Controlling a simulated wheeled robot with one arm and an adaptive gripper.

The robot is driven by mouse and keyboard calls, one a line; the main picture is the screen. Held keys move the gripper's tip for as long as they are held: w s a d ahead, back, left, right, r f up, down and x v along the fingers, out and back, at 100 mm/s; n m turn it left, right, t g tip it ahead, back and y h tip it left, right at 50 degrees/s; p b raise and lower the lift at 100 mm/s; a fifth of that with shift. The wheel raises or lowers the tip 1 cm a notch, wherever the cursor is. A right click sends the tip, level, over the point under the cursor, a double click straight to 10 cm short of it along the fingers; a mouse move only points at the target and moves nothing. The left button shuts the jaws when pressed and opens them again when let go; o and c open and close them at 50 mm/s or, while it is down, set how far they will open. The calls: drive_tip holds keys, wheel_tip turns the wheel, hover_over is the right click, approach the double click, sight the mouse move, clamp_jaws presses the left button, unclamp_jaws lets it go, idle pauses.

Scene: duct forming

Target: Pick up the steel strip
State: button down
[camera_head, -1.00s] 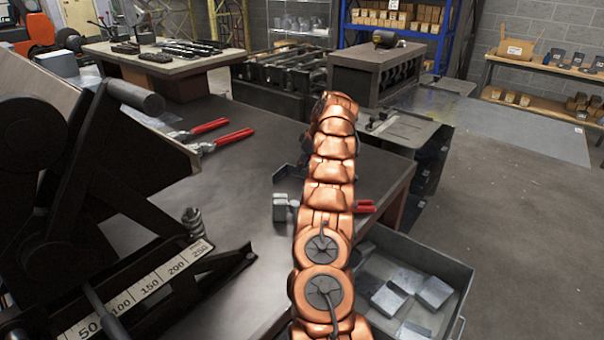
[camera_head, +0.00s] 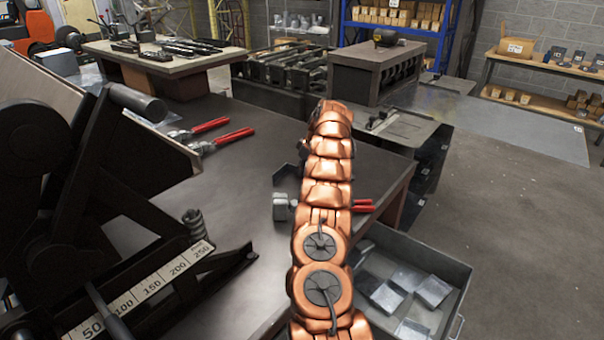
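My copper-coloured arm rises in the middle of the view, and its far end bends away over the workbench (camera_head: 245,165). My gripper is hidden behind the arm, so its fingers do not show. I cannot pick out a steel strip with certainty. Several flat grey steel pieces (camera_head: 384,297) lie in the open drawer (camera_head: 440,264) at the lower right. A dark angled piece (camera_head: 285,176) lies on the bench just left of my arm, partly covered by it.
A dark bending machine with a numbered scale (camera_head: 150,285) fills the left. Red-handled tools (camera_head: 209,126) lie on the bench; another tool with a grey head (camera_head: 281,207) is partly behind my arm. Open floor (camera_head: 515,240) lies to the right.

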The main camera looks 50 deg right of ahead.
drive_tip(key=shift+r, duration=0.1)
idle(0.3)
drive_tip(key=shift+d+r, duration=0.1)
drive_tip(key=shift+r, duration=0.5)
wheel_tip(320, 180, up, 8)
drive_tip(key=p, duration=0.4)
drive_tip(key=shift+f, duration=0.25)
drive_tip(key=shift+r+p, duration=0.55)
drive_tip(key=shift+p, duration=0.3)
